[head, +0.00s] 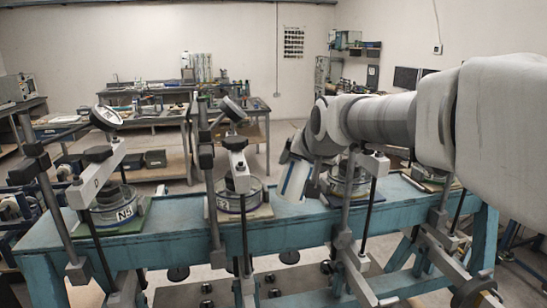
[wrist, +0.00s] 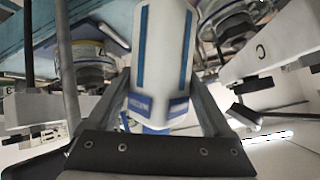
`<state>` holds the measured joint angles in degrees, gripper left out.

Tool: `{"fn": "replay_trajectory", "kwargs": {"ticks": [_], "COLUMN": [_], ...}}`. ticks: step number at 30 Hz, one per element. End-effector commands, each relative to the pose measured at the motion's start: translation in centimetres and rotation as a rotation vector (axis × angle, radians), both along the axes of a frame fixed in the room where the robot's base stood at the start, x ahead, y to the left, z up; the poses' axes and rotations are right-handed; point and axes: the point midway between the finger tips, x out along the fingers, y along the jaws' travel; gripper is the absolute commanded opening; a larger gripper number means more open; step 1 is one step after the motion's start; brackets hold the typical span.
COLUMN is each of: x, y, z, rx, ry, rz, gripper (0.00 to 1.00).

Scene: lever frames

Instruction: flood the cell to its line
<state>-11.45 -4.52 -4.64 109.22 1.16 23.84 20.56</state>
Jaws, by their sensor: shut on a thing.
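My gripper (wrist: 160,85) is shut on a white bottle with blue stripes (wrist: 163,45), which stands between the two fingers in the wrist view. In the head view the bottle (head: 295,178) is tilted, between the second and third cells and above the bench. Its tip and any liquid cannot be made out. Round cells stand on the blue bench: one marked N5 (head: 120,210) at left, a second (head: 241,197) in the middle, and a third (head: 347,182) partly behind my arm. Water levels and lines are too small to read.
Lever arms (head: 97,180), posts and dial gauges (head: 105,118) rise around the cells. The blue bench (head: 175,236) has narrow bare stretches between the cells. Hanging weights and rods fill the space in front. Work tables (head: 160,120) stand behind.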

Motion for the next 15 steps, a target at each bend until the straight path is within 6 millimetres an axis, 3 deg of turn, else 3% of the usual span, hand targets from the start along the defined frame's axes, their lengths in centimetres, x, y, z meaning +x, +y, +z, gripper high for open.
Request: {"fn": "replay_trajectory", "kwargs": {"ticks": [15], "x": [1.8], "y": [-2.4], "z": [-1.3], "rx": [0.001], "ry": [-0.004], "rz": [-0.002], "gripper": [0.58]}}
